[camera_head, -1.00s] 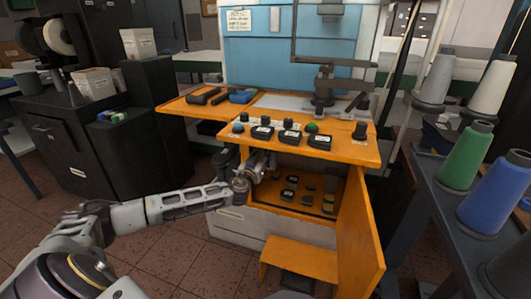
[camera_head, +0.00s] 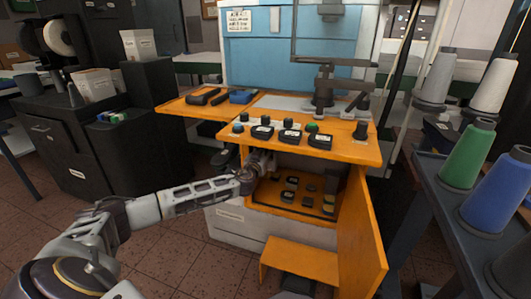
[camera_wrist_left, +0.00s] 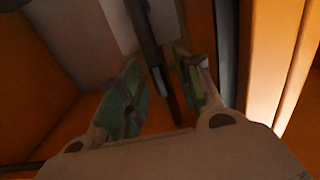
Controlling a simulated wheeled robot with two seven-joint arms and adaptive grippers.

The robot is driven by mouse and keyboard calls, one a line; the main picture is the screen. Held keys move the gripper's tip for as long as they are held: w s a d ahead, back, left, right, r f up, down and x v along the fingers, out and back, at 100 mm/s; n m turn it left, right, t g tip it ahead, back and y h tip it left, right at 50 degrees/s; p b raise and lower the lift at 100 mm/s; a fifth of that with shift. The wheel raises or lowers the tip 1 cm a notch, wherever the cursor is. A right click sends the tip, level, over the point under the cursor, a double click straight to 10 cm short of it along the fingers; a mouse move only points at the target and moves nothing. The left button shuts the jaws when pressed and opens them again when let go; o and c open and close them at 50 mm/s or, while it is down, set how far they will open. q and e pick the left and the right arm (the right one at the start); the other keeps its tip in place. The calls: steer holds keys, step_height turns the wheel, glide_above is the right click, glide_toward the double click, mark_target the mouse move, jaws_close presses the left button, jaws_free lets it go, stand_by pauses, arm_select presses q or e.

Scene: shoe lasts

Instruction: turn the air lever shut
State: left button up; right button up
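My left arm reaches in from the left of the head view. Its gripper (camera_head: 264,160) is at the left side of the orange machine's open lower compartment, just under the worktop. In the left wrist view the two fingers (camera_wrist_left: 158,88) are apart, with green pads. A dark narrow bar (camera_wrist_left: 150,45), which may be the air lever, runs down between them; I see gaps and cannot tell whether either pad touches it. In the head view the gripper and worktop hide the lever. My right gripper is not in view.
The orange worktop (camera_head: 236,135) with knobs and black boxes lies close above the gripper. An open orange door (camera_head: 358,235) stands to the right, and an orange step (camera_head: 300,262) is below. A rack with thread cones (camera_head: 467,155) is at far right.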

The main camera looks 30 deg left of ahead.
arm_select(q)
steer(key=shift+c, duration=0.3)
jaws_close()
